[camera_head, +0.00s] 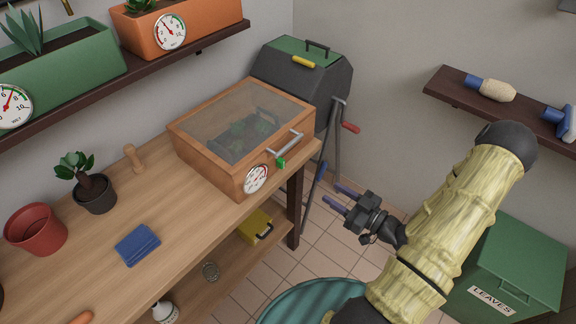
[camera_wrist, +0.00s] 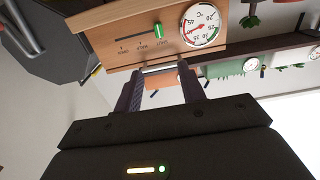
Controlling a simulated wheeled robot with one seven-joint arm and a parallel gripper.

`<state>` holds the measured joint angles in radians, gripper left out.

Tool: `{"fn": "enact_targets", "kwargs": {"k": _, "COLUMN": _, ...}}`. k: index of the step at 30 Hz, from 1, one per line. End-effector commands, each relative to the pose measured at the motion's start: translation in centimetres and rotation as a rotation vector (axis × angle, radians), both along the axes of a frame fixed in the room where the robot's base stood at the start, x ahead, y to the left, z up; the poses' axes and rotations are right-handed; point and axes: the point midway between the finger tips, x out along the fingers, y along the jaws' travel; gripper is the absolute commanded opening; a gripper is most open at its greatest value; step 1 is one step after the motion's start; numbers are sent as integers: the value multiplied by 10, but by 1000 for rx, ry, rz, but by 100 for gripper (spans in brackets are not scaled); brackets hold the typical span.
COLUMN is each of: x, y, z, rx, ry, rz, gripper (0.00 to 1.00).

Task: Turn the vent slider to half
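The vent slider is a small green knob (camera_head: 281,163) on the front of a wooden box (camera_head: 221,183) with a clear lid. In the wrist view, upside down, the green knob (camera_wrist: 157,30) stands at the end of a row of three marks nearest the round dial (camera_wrist: 202,25). The mark labels (camera_wrist: 142,46) are too small to read surely. My gripper (camera_head: 337,196) is open and empty, to the right of and below the box front in the head view, apart from the knob. In the wrist view both fingers point towards the box front.
A silver handle (camera_head: 289,144) sticks out from the box lid close above the knob. A dark barrel on a stand (camera_head: 304,78) is behind the box. A green LEAVES bin (camera_head: 512,262) stands at right. Tiled floor is open below my gripper.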

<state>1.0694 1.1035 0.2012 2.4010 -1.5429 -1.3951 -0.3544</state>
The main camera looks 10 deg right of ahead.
Motion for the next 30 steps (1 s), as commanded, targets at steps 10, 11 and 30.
{"fn": "enact_targets", "kwargs": {"k": 10, "x": 9, "y": 7, "z": 0, "rx": -1, "ry": 2, "rz": 3, "gripper": 40}}
{"fn": "enact_targets", "kwargs": {"k": 11, "x": 11, "y": 9, "z": 1, "rx": -1, "ry": 2, "rz": 3, "gripper": 40}}
{"fn": "enact_targets", "kwargs": {"k": 30, "x": 99, "y": 73, "z": 1, "rx": -2, "ry": 2, "rz": 4, "gripper": 40}}
